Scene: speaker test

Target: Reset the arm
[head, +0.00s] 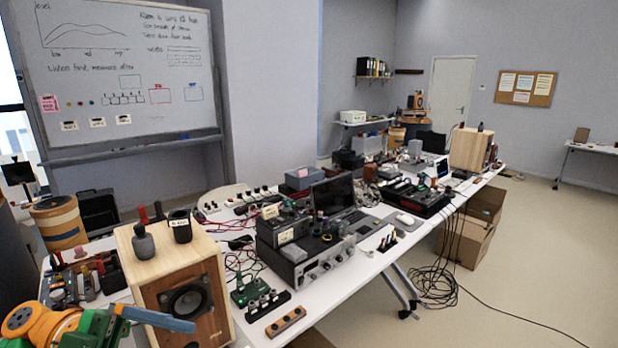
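Part of my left arm, orange and green with a long blue piece, enters at the bottom left of the head view, in front of the wooden speaker (185,290). I cannot make out two fingertips, so its opening is unclear. No held object can be made out there. My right arm and gripper are not in view.
A long white table (345,290) runs from front left to back right, crowded with a laptop (333,196), an amplifier (318,262) and several small devices. Loose cables (437,280) and cardboard boxes (465,240) lie on the floor. The floor at right is mostly open.

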